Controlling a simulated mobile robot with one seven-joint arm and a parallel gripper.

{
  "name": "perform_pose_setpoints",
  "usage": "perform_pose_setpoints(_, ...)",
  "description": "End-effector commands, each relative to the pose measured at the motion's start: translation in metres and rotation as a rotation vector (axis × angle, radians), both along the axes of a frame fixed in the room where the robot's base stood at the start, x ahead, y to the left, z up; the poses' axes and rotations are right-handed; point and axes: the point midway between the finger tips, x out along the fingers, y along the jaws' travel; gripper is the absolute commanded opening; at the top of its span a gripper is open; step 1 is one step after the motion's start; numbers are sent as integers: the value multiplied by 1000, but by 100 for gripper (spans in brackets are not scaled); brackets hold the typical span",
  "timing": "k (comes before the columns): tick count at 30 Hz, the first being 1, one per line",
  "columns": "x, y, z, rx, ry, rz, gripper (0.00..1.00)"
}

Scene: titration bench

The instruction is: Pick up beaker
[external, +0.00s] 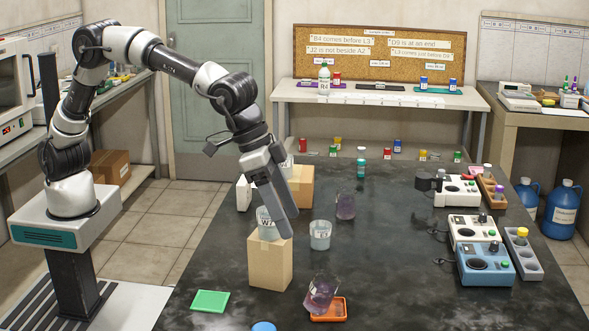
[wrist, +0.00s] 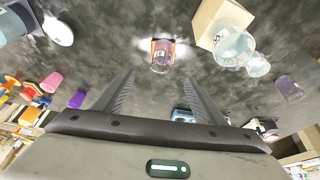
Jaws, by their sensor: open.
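Several beakers are in view, and I cannot tell which one the task means. A purple-tinted beaker (external: 320,294) leans at the orange tray (external: 342,309) near the front; this beaker shows in the wrist view (wrist: 161,57) just beyond the fingertips. A clear labelled beaker (external: 267,224) is on top of a cardboard box (external: 269,266). Another clear labelled beaker (external: 320,236) stands on the dark table to its right. A second purple-tinted beaker (external: 345,206) stands farther back. My gripper (external: 283,212) is open above the table, by the box-top beaker in the picture, with nothing between its fingers.
A green pad (external: 210,301) and a blue round item (external: 263,326) are at the front. A second cardboard box (external: 301,187) stands behind. Instruments (external: 485,264) and a grey rack (external: 523,255) line the right side. The table centre-right is clear.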

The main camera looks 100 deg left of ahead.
Motion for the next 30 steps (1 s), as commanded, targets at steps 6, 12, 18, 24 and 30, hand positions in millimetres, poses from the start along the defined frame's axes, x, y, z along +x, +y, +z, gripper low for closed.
perform_pose_setpoints(6, 11, -1, -35, 1, 1, 0, 65)
perform_pose_setpoints(12, 27, -2, -76, 1, 3, 0, 65)
perform_pose_setpoints(18, 41, -3, -108, 0, 0, 0, 65)
perform_pose_setpoints(24, 46, -4, -120, -1, 0, 0, 65)
perform_pose_setpoints(30, 53, 1, -146, 0, 3, 0, 65)
